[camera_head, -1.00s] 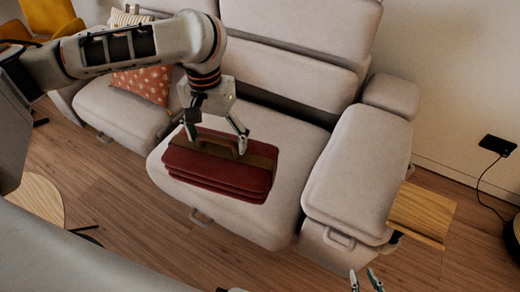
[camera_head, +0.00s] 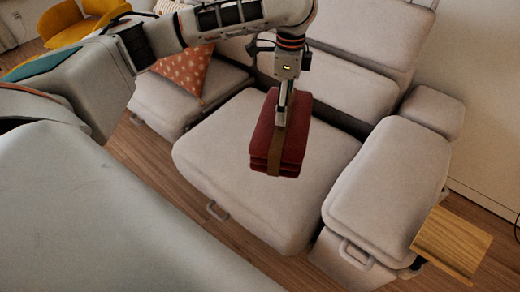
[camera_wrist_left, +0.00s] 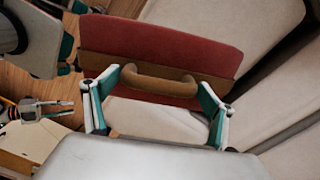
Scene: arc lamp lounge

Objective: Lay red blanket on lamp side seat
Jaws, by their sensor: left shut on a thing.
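The folded red blanket (camera_head: 292,148), bound by a brown strap with a handle, is over the seat cushion (camera_head: 225,150) beside the right armrest in the head view. It looks lifted off the cushion and turned, though the gap's size is unclear. My left gripper (camera_head: 281,120) is above it, shut on its brown handle. The left wrist view shows the blanket (camera_wrist_left: 165,45) and the handle (camera_wrist_left: 155,80) between the two fingers. My right gripper (camera_wrist_left: 58,109) shows small at the left of the wrist view, its fingers apart and empty. No lamp is in view.
A patterned orange pillow (camera_head: 188,70) rests on the other seat, to the left. The padded armrest (camera_head: 385,190) stands right of the cushion, with a wooden side tray (camera_head: 452,243) beyond it. Yellow chairs (camera_head: 70,22) are at the back left. The cushion around the blanket is clear.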

